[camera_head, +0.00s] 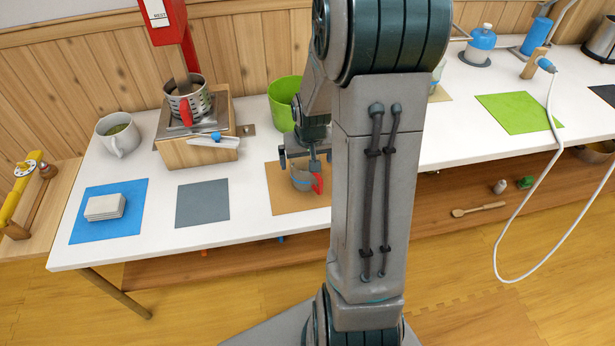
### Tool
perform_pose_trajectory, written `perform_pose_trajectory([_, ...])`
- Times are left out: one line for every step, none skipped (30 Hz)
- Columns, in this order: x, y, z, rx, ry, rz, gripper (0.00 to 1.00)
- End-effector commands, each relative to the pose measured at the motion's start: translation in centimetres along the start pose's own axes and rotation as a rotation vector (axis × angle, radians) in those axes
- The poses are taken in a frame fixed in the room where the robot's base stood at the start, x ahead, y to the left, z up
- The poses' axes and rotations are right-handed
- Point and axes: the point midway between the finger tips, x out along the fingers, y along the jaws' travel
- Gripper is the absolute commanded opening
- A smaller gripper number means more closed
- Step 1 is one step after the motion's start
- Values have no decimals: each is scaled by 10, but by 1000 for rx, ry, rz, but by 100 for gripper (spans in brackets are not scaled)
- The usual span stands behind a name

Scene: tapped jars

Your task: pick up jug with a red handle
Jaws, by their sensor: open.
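A small grey jug (302,183) with a red handle (318,184) at its right side stands on a tan mat (285,200) on the white table. My gripper (299,158) is open and points down right over the jug, with its fingers close to the rim. I cannot tell whether they touch it. My arm hides part of the mat to the right. Another metal vessel with a red handle (186,113) sits in a perforated holder (202,104) on a wooden box at the back left.
A green bucket (283,103) stands just behind my gripper. A white mug (119,136) and a blue mat (92,229) with a stack of white pieces (105,207) are at left. A grey mat (202,203) is bare. A white hose (548,160) hangs at right.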

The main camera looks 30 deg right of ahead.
Motion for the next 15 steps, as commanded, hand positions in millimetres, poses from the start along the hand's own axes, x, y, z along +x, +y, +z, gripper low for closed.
perform_pose_trajectory([6, 0, 0, 0, -1, 0, 100])
perform_pose_trajectory([7, 0, 0, 0, 0, 0, 100])
perform_pose_trajectory([8, 0, 0, 1, 0, 0, 100])
perform_pose_trajectory([10, 0, 0, 1, 0, 0, 100])
perform_pose_trajectory([12, 0, 0, 1, 0, 0, 100])
perform_pose_trajectory([16, 0, 0, 2, -1, 0, 100])
perform_pose_trajectory([20, 0, 0, 2, -2, 0, 100])
perform_pose_trajectory([24, 1, 0, 2, -2, 0, 100])
perform_pose_trajectory([31, 1, 0, 1, -2, 0, 100])
perform_pose_trajectory([36, 1, 0, 0, -2, 0, 100])
perform_pose_trajectory([41, 2, 0, 0, -3, 0, 100])
perform_pose_trajectory([46, 2, -1, 1, -1, 0, 100])
perform_pose_trajectory([50, 2, -1, 1, -1, 0, 100])
perform_pose_trajectory([53, 2, -1, 2, -2, 0, 100])
perform_pose_trajectory([56, 2, -1, 2, -1, 0, 100])
